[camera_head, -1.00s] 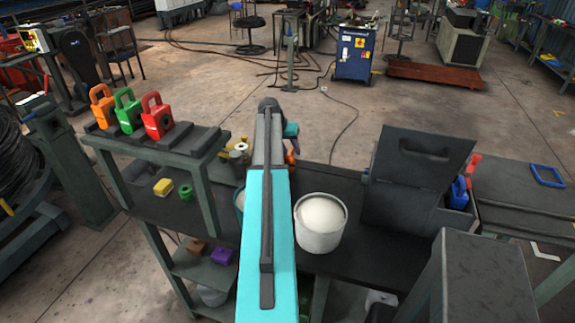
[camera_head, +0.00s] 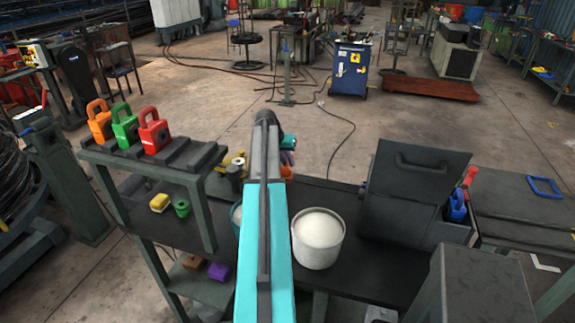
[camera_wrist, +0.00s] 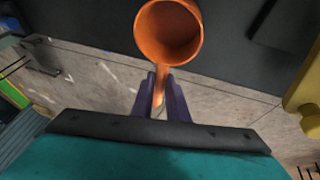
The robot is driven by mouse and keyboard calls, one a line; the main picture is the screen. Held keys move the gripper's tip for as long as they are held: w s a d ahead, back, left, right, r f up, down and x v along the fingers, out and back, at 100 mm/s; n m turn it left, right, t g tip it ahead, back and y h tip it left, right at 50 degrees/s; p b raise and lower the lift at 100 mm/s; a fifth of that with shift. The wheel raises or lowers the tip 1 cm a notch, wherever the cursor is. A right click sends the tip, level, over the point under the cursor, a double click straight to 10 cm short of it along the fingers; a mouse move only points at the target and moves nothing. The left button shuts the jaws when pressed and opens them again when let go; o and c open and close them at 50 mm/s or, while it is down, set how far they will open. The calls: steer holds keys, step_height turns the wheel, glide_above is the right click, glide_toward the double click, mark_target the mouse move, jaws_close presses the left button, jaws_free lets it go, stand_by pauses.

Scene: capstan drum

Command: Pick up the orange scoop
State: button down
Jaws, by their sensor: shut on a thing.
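The orange scoop (camera_wrist: 168,36) shows in the wrist view, its round bowl facing the camera at the top middle. Its thin handle runs down between the two purple fingers of my gripper (camera_wrist: 162,92), which is shut on the handle. In the head view my arm hides most of the gripper. Only a small patch of orange (camera_head: 288,172) shows beyond the arm's end, over the far edge of the dark bench. I cannot tell from these views whether the scoop touches the bench.
A white-filled bucket (camera_head: 318,240) stands right of my arm; another is partly hidden behind it. Padlock-shaped blocks stand on a raised shelf (camera_head: 150,158) at left. A dark box with a raised lid (camera_head: 412,195) is at right. A yellow thing (camera_wrist: 303,92) is at the wrist view's right edge.

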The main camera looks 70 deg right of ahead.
steer(key=shift+r+b, duration=1.45)
steer(key=shift+r, duration=3)
steer(key=c, duration=2.5)
jaws_free()
jaws_close()
steer(key=shift+r, duration=0.1)
step_height(320, 180, up, 7)
steer(key=p, duration=0.3)
